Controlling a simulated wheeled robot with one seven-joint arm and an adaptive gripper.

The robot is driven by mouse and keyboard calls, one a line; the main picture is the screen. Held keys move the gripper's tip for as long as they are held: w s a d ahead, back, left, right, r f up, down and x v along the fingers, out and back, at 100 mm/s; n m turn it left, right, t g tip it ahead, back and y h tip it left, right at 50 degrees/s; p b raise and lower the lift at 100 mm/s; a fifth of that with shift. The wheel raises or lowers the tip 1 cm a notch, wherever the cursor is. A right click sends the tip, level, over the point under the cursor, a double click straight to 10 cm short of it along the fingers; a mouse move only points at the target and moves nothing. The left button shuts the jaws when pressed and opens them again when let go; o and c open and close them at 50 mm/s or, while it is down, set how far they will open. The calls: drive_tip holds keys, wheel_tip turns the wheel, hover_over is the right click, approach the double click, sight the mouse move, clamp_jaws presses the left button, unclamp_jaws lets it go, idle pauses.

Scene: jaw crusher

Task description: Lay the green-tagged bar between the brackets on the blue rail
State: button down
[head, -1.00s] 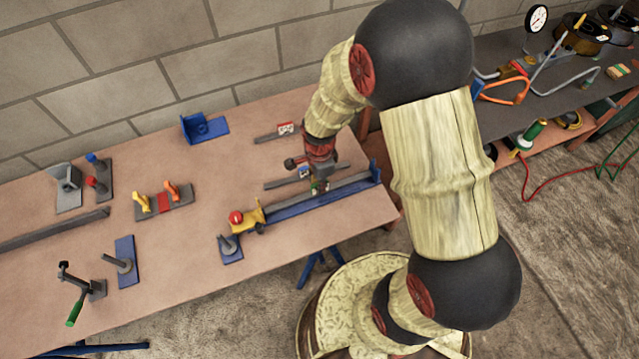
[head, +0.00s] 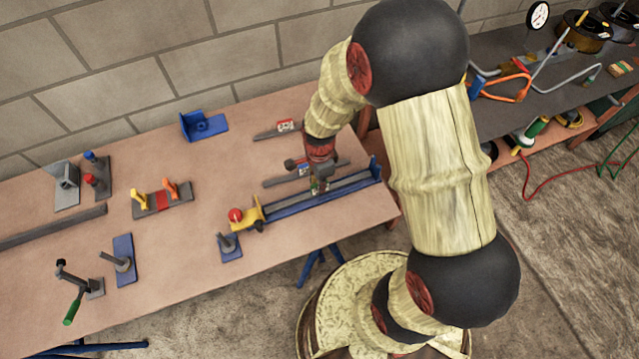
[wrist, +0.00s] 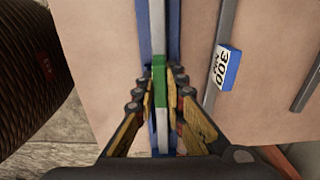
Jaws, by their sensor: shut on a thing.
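The green-tagged bar is a long grey strip that lies along the blue rail (head: 300,211) in the head view. A yellow bracket (head: 250,213) with a red knob stands at the rail's left end. A blue upright bracket (head: 375,168) stands at its right end. The bar lines up with the rail (wrist: 174,30); I cannot tell whether it fully touches it.
A blue-tagged bar (wrist: 222,50) marked 300 lies close beside the rail. Another grey bar (head: 272,132) lies farther back. A blue angle block (head: 203,126), an orange-and-yellow clamp fixture (head: 163,200) and a blue plate with a peg (head: 124,262) stand left on the bench.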

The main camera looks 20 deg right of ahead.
drive_tip(key=shift+f+b, duration=0.3)
drive_tip(key=shift+f, duration=0.15)
drive_tip(key=c, duration=1.8)
unclamp_jaws()
drive_tip(key=shift+o, duration=0.2)
wheel_tip(320, 180, up, 12)
